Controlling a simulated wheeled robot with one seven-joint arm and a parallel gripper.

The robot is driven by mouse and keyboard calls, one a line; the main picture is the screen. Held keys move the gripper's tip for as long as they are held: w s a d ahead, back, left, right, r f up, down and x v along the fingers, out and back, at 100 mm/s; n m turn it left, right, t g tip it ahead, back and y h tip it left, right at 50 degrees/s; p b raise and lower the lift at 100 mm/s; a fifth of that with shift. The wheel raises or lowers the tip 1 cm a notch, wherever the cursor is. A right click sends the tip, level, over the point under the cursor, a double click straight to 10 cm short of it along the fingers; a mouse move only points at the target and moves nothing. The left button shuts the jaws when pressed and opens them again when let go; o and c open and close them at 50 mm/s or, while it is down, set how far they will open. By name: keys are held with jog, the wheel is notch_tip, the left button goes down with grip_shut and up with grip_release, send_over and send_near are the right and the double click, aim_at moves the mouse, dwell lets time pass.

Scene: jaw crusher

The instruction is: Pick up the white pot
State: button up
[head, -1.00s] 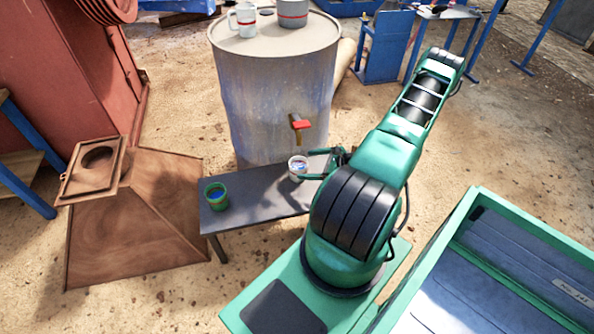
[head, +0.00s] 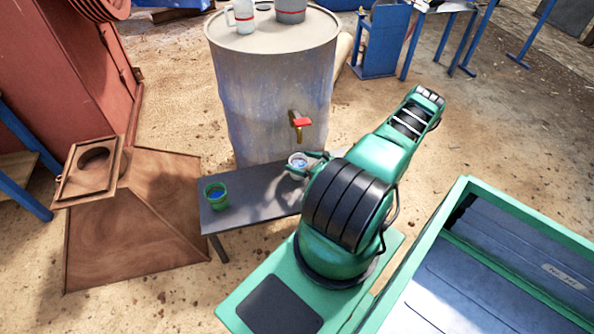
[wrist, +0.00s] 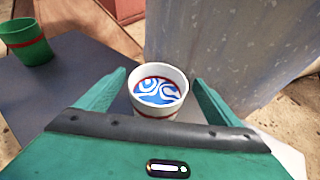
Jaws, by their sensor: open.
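The white pot (head: 297,161) stands upright on a small dark bench in front of the barrel. In the wrist view the white pot (wrist: 158,88) has a red band and a blue-and-white patterned inside. My gripper (head: 304,164) is open around it, and in the wrist view its green fingers (wrist: 160,92) are on the pot's left and right sides. A narrow gap shows on each side of the pot. The pot's lower part is hidden behind the gripper body.
A green pot (head: 216,196) stands on the bench (head: 250,188), left of the white pot.

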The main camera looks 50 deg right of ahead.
aim_at(292, 159)
jog(key=x, duration=0.4)
jog(key=shift+w+a+f, duration=0.1)
jog(key=shift+w+f, duration=0.15)
jog(key=shift+w, duration=0.1)
jog(key=shift+c, duration=0.6)
jog(key=c, duration=1.5)
jog(key=shift+o, duration=0.2)
jog(key=shift+r, duration=0.15)
